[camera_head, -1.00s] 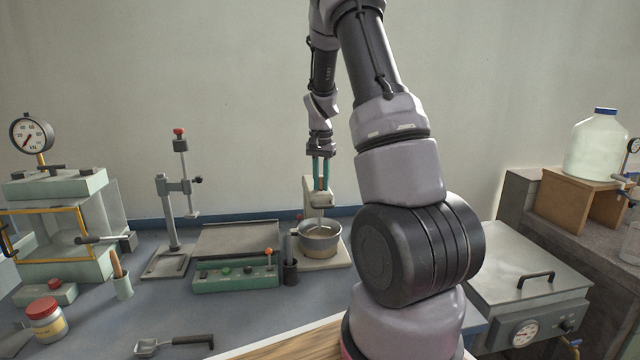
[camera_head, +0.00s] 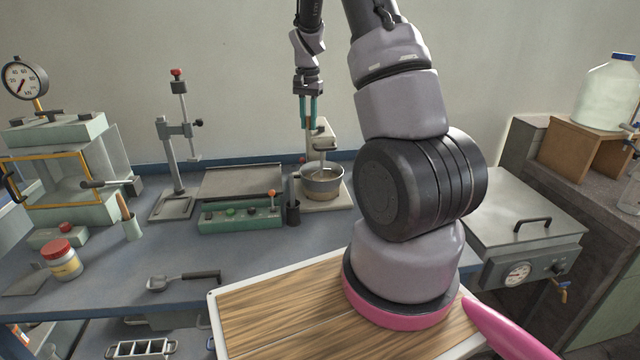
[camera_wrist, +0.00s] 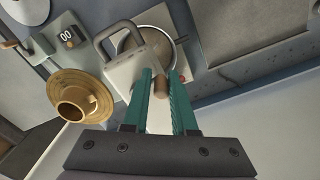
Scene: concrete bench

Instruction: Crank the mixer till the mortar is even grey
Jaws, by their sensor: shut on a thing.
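The mixer (camera_head: 327,140) is a pale stand at the back of the bench, with a metal bowl (camera_head: 321,186) under its head. Greyish mortar (camera_head: 320,175) shows in the bowl, too small to tell if its colour is even. My gripper (camera_head: 308,124) is above the bowl, at the left side of the mixer head, teal fingers pointing down. In the wrist view my gripper (camera_wrist: 160,76) is shut on a brown crank knob (camera_wrist: 161,84), over the pale mixer head (camera_wrist: 130,72).
A post stand (camera_head: 183,150) and a gauge press (camera_head: 60,170) are farther left. A lidded metal box (camera_head: 515,215) is at right. A scoop (camera_head: 185,280) lies in front.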

